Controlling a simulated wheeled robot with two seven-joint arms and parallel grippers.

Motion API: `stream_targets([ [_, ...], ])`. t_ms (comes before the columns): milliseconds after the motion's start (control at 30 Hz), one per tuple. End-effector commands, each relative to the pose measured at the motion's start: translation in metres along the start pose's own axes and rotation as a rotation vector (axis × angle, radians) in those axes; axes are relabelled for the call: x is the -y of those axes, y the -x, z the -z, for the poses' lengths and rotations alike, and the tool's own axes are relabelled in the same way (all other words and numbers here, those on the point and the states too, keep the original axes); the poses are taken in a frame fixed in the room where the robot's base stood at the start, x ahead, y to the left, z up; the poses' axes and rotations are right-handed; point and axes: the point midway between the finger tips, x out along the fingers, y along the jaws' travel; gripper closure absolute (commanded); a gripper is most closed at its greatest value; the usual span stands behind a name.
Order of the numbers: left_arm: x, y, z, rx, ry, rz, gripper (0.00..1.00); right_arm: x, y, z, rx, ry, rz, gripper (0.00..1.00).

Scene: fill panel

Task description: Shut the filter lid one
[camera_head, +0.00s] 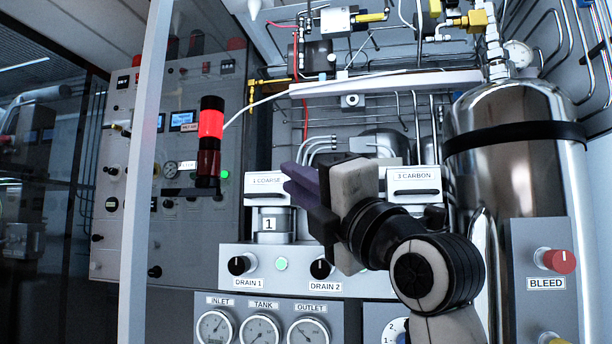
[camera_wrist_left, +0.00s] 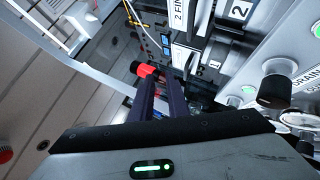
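Filter lid one (camera_head: 262,190), a white block labelled "1 COARSE" with a dark handle line, sits above the metal filter canister marked 1 (camera_head: 270,226). I cannot tell whether the lid is fully down; its right edge is partly covered by my fingers. My left gripper (camera_head: 296,185) has purple fingers at the lid's right side in the head view; contact cannot be made out. In the left wrist view the fingers (camera_wrist_left: 162,92) show a narrow gap with nothing held. My right gripper is not in view.
Drain knob one (camera_head: 242,264) and gauges lie below. A red signal lamp (camera_head: 210,124) stands left. A steel tank (camera_head: 510,170) stands right.

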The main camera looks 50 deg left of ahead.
Motion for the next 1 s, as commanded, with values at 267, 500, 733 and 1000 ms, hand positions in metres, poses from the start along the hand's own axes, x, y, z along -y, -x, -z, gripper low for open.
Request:
stream_targets([
  [267, -0.010, 0.018, -0.004, -0.001, 0.000, -0.001, 0.85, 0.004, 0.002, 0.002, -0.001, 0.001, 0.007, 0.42],
  [500, -0.011, 0.020, -0.005, 0.000, 0.002, -0.002, 0.85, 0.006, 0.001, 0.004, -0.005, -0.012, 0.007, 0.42],
  [733, -0.011, 0.021, -0.006, 0.001, 0.002, -0.002, 0.85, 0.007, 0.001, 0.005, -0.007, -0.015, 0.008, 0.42],
  [1000, -0.011, 0.021, -0.005, 0.001, 0.003, -0.002, 0.85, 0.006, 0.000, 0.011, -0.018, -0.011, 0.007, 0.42],
])
